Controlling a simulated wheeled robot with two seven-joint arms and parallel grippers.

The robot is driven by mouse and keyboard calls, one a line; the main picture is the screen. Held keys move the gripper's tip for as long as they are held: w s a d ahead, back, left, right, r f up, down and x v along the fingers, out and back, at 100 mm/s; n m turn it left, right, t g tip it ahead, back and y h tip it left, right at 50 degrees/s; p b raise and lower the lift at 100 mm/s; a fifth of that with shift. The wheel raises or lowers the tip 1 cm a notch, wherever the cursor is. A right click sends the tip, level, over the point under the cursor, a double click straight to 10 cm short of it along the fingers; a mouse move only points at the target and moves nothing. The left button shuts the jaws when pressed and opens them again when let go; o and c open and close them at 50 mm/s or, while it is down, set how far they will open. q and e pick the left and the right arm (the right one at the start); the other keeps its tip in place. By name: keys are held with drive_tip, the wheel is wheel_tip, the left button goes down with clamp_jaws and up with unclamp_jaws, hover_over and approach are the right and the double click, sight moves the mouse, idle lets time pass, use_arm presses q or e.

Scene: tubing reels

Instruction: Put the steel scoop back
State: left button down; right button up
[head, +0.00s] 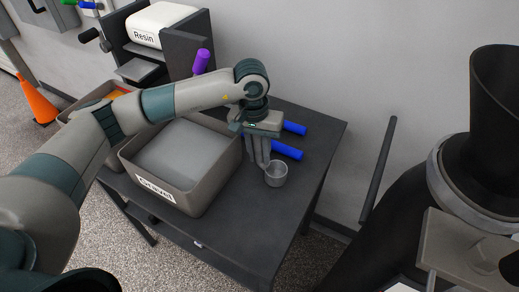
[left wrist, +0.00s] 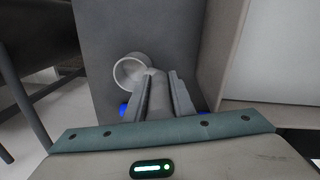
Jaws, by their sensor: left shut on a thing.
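The steel scoop (head: 276,174) is a small grey cup near the right end of the dark table (head: 222,232). Its round cup also shows in the left wrist view (left wrist: 131,71). My left gripper (head: 262,160) points down beside the Gravel bin, shut on the scoop's handle, which lies between the fingers (left wrist: 160,98) in the left wrist view. The cup opens upward. I cannot tell whether it touches the table top. My right gripper is not in view.
The Gravel bin (head: 136,171) stands just left of the scoop. Blue handles (head: 288,151) lie behind the gripper. A purple handle (head: 202,61) and the Resin container (head: 164,23) are at the back. Table room is clear at front right.

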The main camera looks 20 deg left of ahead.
use_arm(q)
drive_tip(key=shift+f+b, duration=0.2)
drive_tip(key=shift+b, duration=0.1)
drive_tip(key=c, duration=1.5)
unclamp_jaws()
drive_tip(key=shift+r+p, duration=0.25)
drive_tip(key=shift+p, duration=0.05)
drive_tip(key=shift+r+b, duration=0.3)
drive_tip(key=shift+b, duration=0.1)
drive_tip(key=r+b, duration=0.1)
drive_tip(key=r, duration=0.2)
drive_tip(key=r+b, duration=0.2)
drive_tip(key=r, duration=0.1)
drive_tip(key=r+b, duration=0.1)
drive_tip(key=r, duration=0.3)
drive_tip(key=shift+a+r, duration=0.1)
drive_tip(key=shift+a, duration=0.3)
drive_tip(key=shift+r, duration=0.45)
